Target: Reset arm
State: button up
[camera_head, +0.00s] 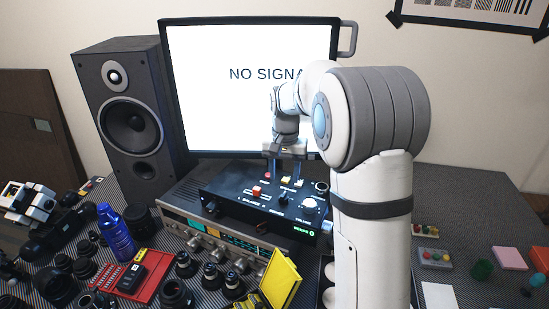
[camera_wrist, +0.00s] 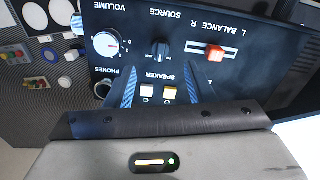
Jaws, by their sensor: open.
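My gripper (camera_head: 285,172) is over the back part of a black control box (camera_head: 232,195), pointing down, with the monitor behind it. In the wrist view its two blue-grey fingers (camera_wrist: 161,92) are apart with nothing between them. A white volume knob (camera_wrist: 106,44), a black source knob (camera_wrist: 159,50) and a red balance slider (camera_wrist: 214,54) lie beyond. I cannot tell whether the fingers touch the panel.
The box stands on a silver receiver (camera_head: 190,229). A speaker (camera_head: 130,115) and a monitor (camera_head: 235,85) stand behind. Lenses, a blue bottle (camera_head: 116,232), a red tray (camera_head: 150,268) and a yellow book (camera_head: 280,280) crowd the front left. Small blocks lie at right, including a pink one (camera_head: 509,258).

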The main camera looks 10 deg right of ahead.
jog(key=s+r+n+t, duration=0.2)
jog(key=s+n+t, duration=0.1)
jog(key=s, duration=2.5)
jog(key=shift+s+r+n, duration=0.15)
jog(key=shift+r+n, duration=0.05)
jog(key=shift+n, duration=0.5)
jog(key=shift+d, duration=0.1)
jog(key=shift+c, duration=0.6)
